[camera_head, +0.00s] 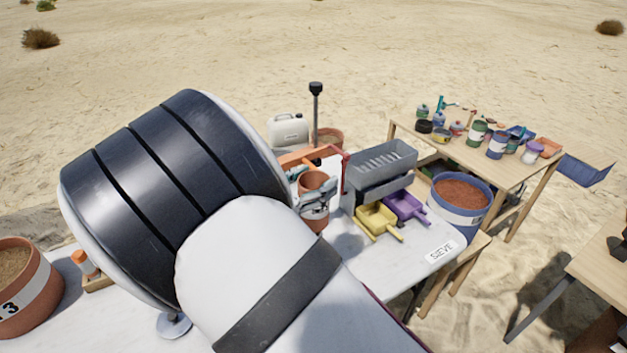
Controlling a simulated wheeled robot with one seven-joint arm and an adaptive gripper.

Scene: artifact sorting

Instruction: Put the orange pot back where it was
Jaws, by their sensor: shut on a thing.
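The orange pot (314,183) is in the middle of the head view, over the white table (395,259). My gripper (315,202) is shut on the orange pot, with its fingers around the pot's side. The pot looks roughly upright with its open top showing. I cannot tell whether its base touches the table. My arm hides much of the table to the left and in front of the pot.
Right of the pot are a grey sieve box (381,168), a yellow scoop (377,220) and a purple scoop (406,205). A blue bucket of soil (460,204) stands beyond them. A large numbered pot (24,285) is at far left. A white jerrycan (288,131) stands behind.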

